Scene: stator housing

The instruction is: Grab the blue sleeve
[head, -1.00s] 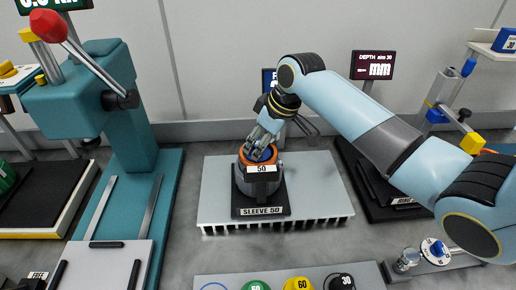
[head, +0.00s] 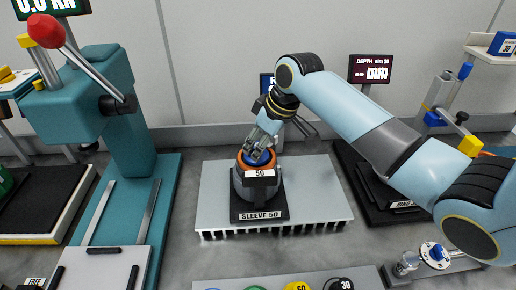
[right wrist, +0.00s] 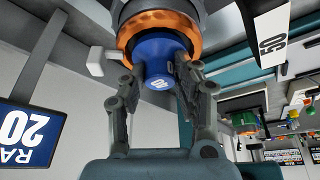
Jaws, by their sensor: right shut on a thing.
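The blue sleeve (right wrist: 158,62) stands in the opening of the grey stator housing (head: 243,188), inside its orange copper-coloured ring (head: 242,160). In the head view only a little blue of the sleeve (head: 260,157) shows under the fingers. My right gripper (head: 257,151) reaches down from above and behind, and is shut on the blue sleeve. In the right wrist view its two fingers (right wrist: 157,88) lie on either side of the sleeve. My left gripper is not in view.
The housing sits on a black base labelled SLEEVE 50 (head: 259,215) on a light grey plate (head: 315,190). A teal press (head: 125,140) with a red-knobbed lever stands at left. A depth display (head: 377,69) and black stand are at right. Several coloured caps line the front edge.

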